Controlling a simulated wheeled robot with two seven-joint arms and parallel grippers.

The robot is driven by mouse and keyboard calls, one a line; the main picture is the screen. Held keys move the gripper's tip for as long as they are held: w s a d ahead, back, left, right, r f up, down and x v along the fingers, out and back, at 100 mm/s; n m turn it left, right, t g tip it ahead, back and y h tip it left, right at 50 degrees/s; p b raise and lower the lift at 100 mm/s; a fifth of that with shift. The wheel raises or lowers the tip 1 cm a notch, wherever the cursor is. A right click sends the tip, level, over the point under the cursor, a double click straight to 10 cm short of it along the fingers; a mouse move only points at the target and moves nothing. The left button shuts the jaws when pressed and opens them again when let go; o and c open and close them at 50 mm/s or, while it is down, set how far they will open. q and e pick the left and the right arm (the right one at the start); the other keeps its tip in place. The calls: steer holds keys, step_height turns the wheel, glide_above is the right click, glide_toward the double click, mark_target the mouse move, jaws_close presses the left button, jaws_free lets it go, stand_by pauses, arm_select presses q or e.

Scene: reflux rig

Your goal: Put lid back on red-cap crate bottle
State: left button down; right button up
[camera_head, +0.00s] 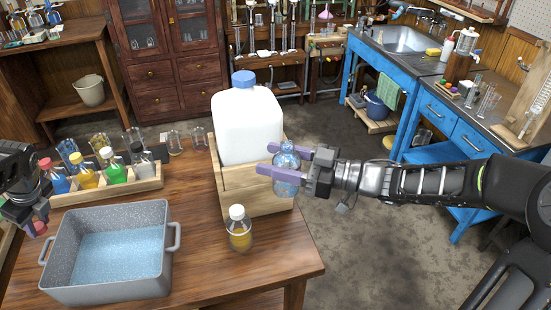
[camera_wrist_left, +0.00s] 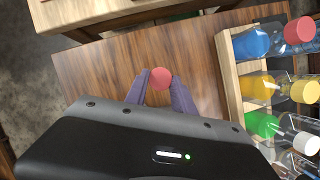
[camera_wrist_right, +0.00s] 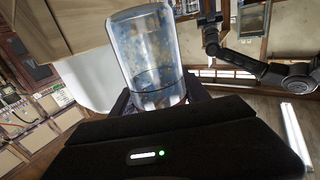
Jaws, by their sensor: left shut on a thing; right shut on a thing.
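My left gripper (camera_head: 40,222) is at the left edge of the head view, over the table left of the basin. It is shut on a small red cap (camera_wrist_left: 161,78), which shows between its fingertips in the left wrist view. My right gripper (camera_head: 284,163) is shut on a clear bottle (camera_head: 286,181) with bluish contents, held beside the wooden box's right side. The same bottle fills the middle of the right wrist view (camera_wrist_right: 150,60); its mouth is not clear. A red-capped bottle of blue liquid (camera_head: 58,181) stands in the wooden crate (camera_head: 120,189).
Yellow, green and white bottles share the crate, with clear glassware behind. A grey basin (camera_head: 165,262) of water stands in front. A small amber bottle (camera_head: 239,232) with a white cap stands right of it. A large white jug (camera_head: 246,125) sits in the wooden box (camera_head: 238,192).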

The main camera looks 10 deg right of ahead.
jaws_close()
stand_by(0.3)
arm_select(q)
steer(key=shift+r, duration=0.15)
arm_select(e)
steer(key=shift+r, duration=0.15)
